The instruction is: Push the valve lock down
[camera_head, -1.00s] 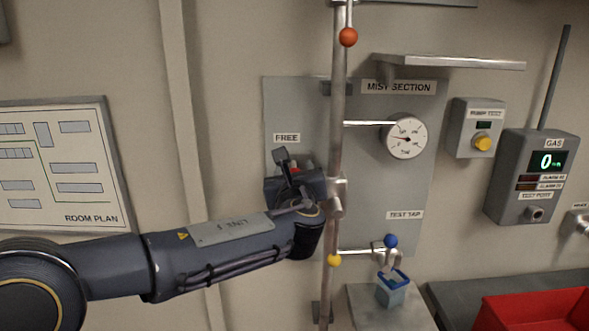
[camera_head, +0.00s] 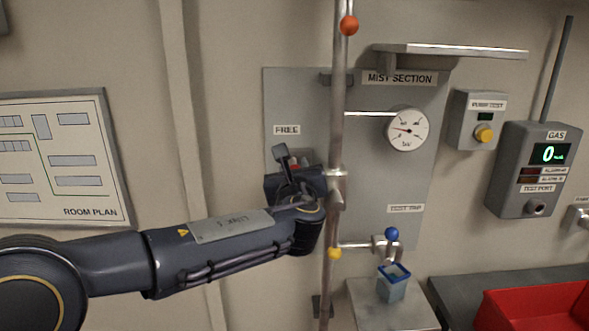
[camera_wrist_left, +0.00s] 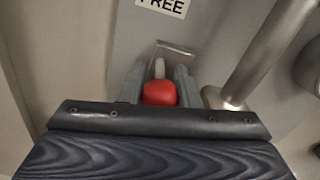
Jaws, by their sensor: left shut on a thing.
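My left gripper (camera_head: 291,172) is at the panel, just left of the vertical pipe (camera_head: 336,130) and below the FREE label (camera_head: 287,130). In the left wrist view, a red knob (camera_wrist_left: 159,93) sits between the two grey fingers (camera_wrist_left: 159,88); a pale stem and a metal plate (camera_wrist_left: 175,50) show beyond it. The gripper is shut on this red knob, which looks like the valve lock. My right gripper is not in view.
A pressure gauge (camera_head: 407,130), a shelf (camera_head: 460,52) and a blue-knobbed test tap (camera_head: 391,235) are right of the pipe. A blue-rimmed cup (camera_head: 393,286) stands below the tap. A red bin (camera_head: 535,308) is at the lower right.

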